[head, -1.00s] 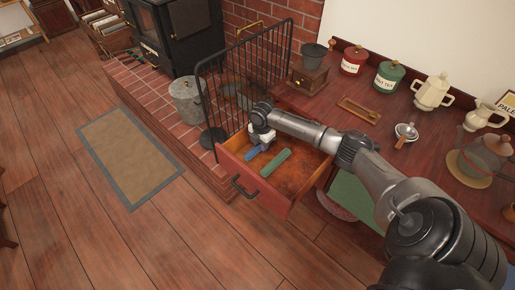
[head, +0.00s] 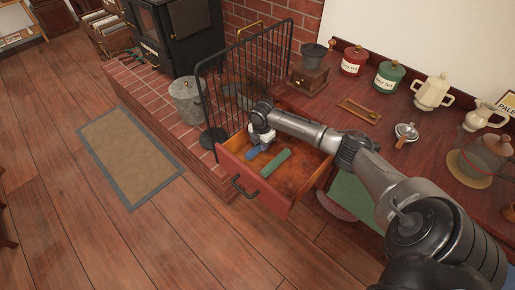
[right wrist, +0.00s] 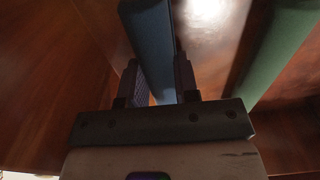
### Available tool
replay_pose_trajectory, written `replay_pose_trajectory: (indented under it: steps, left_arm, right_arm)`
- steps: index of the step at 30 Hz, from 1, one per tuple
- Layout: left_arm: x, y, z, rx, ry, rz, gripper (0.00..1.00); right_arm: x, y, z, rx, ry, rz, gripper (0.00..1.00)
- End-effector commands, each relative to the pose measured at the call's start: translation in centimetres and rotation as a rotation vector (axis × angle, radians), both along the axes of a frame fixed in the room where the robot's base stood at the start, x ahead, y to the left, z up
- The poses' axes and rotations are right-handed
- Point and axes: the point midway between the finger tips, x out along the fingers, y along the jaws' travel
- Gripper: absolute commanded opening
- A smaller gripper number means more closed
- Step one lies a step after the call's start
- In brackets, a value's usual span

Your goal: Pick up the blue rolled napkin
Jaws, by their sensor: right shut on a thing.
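The blue rolled napkin (head: 254,153) lies in the open drawer (head: 300,180). In the right wrist view the napkin (right wrist: 150,45) runs between the two fingers of my right gripper (right wrist: 155,85). The right gripper (head: 260,145) reaches down into the drawer and is shut on the napkin. A green roll (head: 277,161) lies beside it in the drawer, apart from the gripper; it also shows in the right wrist view (right wrist: 275,50). My left gripper is not in view.
The drawer's front panel (head: 252,192) and side walls stand close around the gripper. A black wire guard (head: 245,75) rises just behind the drawer. The wooden counter (head: 345,125) above holds a coffee grinder (head: 308,78), canisters and jugs.

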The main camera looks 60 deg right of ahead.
Motion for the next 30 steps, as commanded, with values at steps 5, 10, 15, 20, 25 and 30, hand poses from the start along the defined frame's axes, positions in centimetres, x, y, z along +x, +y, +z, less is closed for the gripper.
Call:
replay_pose_trajectory:
  steps: [5, 10, 15, 20, 25, 30]
  left_arm:
    - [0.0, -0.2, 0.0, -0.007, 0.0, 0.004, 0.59]
    - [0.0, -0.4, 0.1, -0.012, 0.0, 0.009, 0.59]
    - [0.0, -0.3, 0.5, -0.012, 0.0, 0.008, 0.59]
    - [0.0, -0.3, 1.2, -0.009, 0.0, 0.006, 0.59]
    - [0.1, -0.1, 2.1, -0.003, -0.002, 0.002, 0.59]
    - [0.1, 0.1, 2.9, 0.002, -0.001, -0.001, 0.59]
  right_arm:
    - [0.0, 0.0, -0.1, 0.0, 0.002, 0.0, 0.0]
    - [0.0, 0.0, 0.1, 0.0, 0.001, 0.0, 0.0]
    - [0.0, 0.0, 1.4, 0.0, -0.001, 0.0, 0.0]
    - [0.1, -0.1, 3.8, 0.0, -0.002, 0.001, 0.0]
    - [-2.5, -0.9, 5.8, -0.005, 0.004, 0.002, 0.0]
    - [-5.8, -1.8, 7.7, -0.005, 0.005, 0.001, 0.0]
